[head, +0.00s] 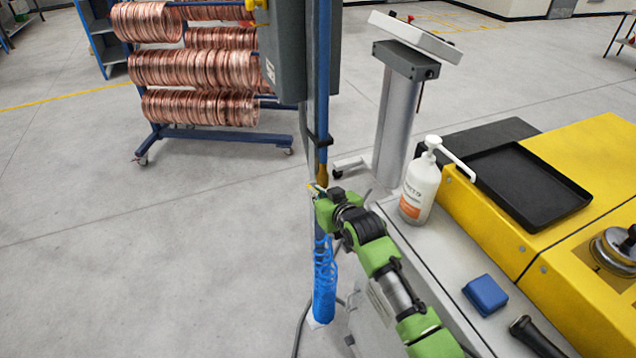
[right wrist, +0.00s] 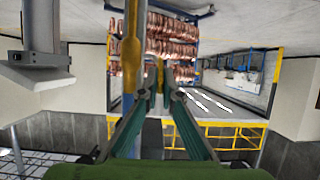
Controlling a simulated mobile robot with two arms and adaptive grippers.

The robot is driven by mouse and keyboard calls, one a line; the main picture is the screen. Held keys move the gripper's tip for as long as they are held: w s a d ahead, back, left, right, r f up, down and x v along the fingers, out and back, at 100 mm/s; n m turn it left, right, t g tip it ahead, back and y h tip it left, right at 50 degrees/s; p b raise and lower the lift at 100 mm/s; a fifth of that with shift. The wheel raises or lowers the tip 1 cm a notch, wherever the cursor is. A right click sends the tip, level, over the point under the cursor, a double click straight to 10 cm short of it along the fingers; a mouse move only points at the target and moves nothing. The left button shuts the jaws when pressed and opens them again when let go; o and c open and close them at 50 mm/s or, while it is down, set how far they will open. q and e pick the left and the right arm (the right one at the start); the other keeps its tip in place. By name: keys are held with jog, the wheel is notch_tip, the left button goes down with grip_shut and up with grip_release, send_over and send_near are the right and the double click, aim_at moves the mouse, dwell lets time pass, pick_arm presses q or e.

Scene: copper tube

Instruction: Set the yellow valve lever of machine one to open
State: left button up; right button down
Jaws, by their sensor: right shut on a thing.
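My right gripper (head: 319,190) reaches in from the lower right to the blue vertical pipe (head: 323,90), just below its brass-coloured fitting (head: 322,175). In the right wrist view the two fingers (right wrist: 158,96) come together around a narrow yellow piece (right wrist: 160,72), which looks like the valve lever. The gripper is shut on it. The brass fitting (right wrist: 131,50) stands just left of the fingers there. In the head view the gripper mostly hides the lever, so its exact angle cannot be told. My left gripper is not in view.
A coiled blue hose (head: 324,285) hangs below the valve. A rack of copper coils (head: 195,70) stands behind left. The left floor is clear.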

jog(key=p, duration=0.1)
jog(key=r+g+p, duration=0.1)
jog(key=shift+w+a+r+p, duration=0.1)
jog(key=shift+w+r+p, duration=0.15)
jog(key=shift+p, duration=0.1)
jog(key=shift+w+g+h+p, duration=0.2)
jog(key=shift+g+h+p, duration=0.1)
jog(key=shift+g+p, duration=0.45)
jog(key=c, duration=2.2)
grip_release()
jog(key=shift+c, duration=0.2)
jog(key=v, duration=1.2)
jog(key=shift+a+f, duration=0.1)
